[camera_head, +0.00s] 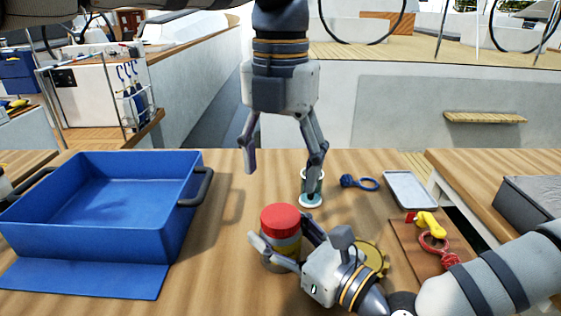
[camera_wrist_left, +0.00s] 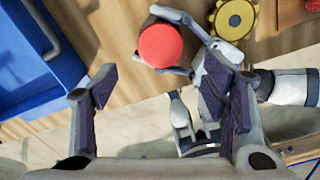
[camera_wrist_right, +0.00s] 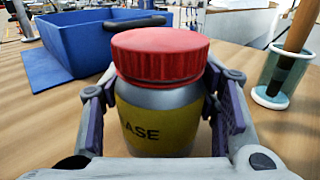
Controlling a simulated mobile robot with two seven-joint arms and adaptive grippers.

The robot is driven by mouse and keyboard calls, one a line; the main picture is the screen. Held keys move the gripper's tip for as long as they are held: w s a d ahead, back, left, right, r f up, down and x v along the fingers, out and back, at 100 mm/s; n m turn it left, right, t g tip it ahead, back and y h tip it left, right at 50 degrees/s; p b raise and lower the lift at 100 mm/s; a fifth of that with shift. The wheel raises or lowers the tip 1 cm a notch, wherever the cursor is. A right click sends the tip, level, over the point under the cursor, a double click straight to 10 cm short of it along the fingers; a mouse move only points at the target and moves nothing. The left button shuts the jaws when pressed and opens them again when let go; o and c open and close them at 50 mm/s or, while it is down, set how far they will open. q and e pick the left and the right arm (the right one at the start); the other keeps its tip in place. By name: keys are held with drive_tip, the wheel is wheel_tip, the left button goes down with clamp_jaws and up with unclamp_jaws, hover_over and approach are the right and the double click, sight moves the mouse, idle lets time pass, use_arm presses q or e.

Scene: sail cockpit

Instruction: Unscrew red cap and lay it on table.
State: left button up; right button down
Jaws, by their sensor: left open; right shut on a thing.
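A jar (camera_wrist_right: 165,130) with a yellow label and a red cap (camera_wrist_right: 160,52) stands upright on the wooden table (camera_head: 215,235). In the head view the red cap (camera_head: 280,217) sits on top of the jar. My right gripper (camera_head: 285,255) is shut on the jar's body below the cap, one finger on each side. My left gripper (camera_head: 280,168) is open and empty, pointing down above and behind the jar. In the left wrist view the red cap (camera_wrist_left: 160,45) lies beyond the open fingers (camera_wrist_left: 160,95), apart from them.
A blue bin (camera_head: 95,235) with a dark handle stands at left. A clear cup (camera_head: 312,192) holding a tool stands behind the jar. A yellow gear-like disc (camera_head: 372,256), blue ring (camera_head: 360,183), pale tray (camera_head: 410,190) and red shackle (camera_head: 434,243) lie right.

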sight(280, 214)
use_arm(q)
wheel_tip(280, 214, down, 8)
use_arm(e)
drive_tip(key=shift+f, duration=0.1)
